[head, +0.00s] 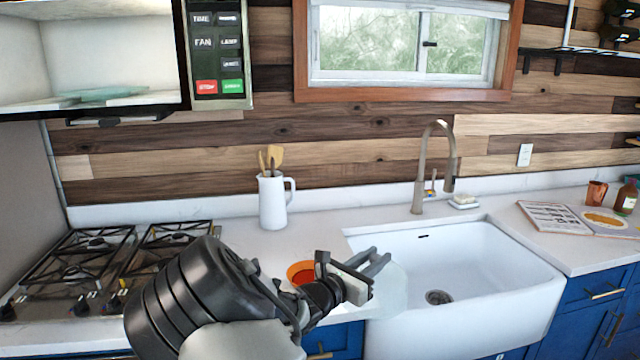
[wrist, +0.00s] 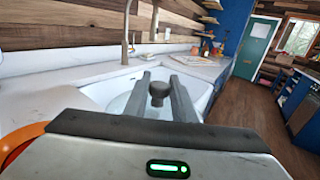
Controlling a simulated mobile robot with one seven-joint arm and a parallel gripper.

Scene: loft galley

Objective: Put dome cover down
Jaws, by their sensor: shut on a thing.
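The dome cover (head: 393,292) is a pale, see-through dome, faint against the white sink in the head view. Its dark round knob (wrist: 158,92) sits between the two fingers in the wrist view. My gripper (head: 378,262) is shut on this knob, and the dome hangs below it by the sink's left front corner. The gripper's fingers (wrist: 160,85) point ahead over the sink in the wrist view. The dome's lower rim is hard to make out, and I cannot tell whether it touches anything.
An orange bowl (head: 300,272) stands on the counter, partly behind my arm. A white utensil jug (head: 273,205) stands behind it, and the gas stove (head: 120,260) is left. The white sink (head: 520,285) has a tall faucet (head: 420,170). An open book (head: 560,218) lies right.

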